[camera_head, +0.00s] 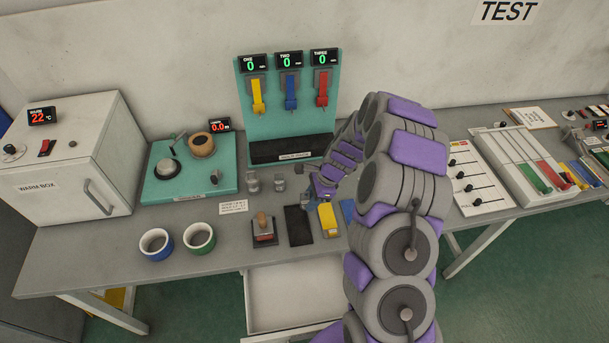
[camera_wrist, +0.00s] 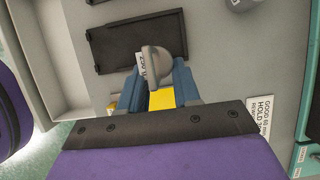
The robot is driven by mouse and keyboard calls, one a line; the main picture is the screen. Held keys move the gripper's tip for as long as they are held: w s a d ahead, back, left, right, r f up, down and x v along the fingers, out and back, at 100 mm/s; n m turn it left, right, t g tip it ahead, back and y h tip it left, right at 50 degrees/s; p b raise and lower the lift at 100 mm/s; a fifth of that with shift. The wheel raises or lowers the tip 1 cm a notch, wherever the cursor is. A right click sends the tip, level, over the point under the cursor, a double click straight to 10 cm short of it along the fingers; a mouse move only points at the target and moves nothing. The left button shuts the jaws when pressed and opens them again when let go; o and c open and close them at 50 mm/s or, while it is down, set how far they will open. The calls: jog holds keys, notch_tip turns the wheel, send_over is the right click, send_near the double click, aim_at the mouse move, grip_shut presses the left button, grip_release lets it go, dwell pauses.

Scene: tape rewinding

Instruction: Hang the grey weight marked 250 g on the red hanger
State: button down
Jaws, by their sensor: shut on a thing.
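My gripper (camera_wrist: 156,76) is shut on a grey weight (camera_wrist: 154,62) in the wrist view. The weight has a rounded top and a white label that appears to read 250. It shows above the table between the two fingertips. In the head view my gripper (camera_head: 308,200) is low over the table; the held weight is too small to make out there. The red hanger (camera_head: 321,90) hangs empty under display THREE on the right of the green stand (camera_head: 245,120). All three displays read 0.
Two grey weights (camera_head: 253,183) (camera_head: 279,182) stand left of my gripper. A yellow hanger (camera_head: 257,97) and a blue hanger (camera_head: 290,95) are beside the red one. A stamp (camera_head: 263,230), a black pad (camera_head: 299,225) and a yellow block (camera_head: 328,218) lie in front.

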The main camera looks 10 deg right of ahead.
jog(key=w, duration=0.2)
jog(key=w+d, duration=0.1)
jog(key=w+d+f, duration=0.1)
jog(key=w, duration=0.1)
jog(key=shift+w+b, duration=0.3)
jog(key=shift+w, duration=0.05)
send_over(305, 182)
jog(key=s, duration=0.1)
jog(key=shift+s+d+f+b, duration=0.2)
jog(key=shift+d+b, duration=0.15)
jog(key=shift+d, duration=0.1)
jog(key=shift+w+d, duration=0.5)
jog(key=shift+w, duration=0.1)
jog(key=shift+d+b+x, duration=0.2)
jog(key=shift+b+x, duration=0.05)
jog(key=shift+x, duration=0.65)
jog(key=shift+d+b+x, duration=0.2)
jog(key=shift+x, duration=0.7)
jog(key=c, duration=0.8)
grip_release()
jog(key=shift+d+f, duration=0.15)
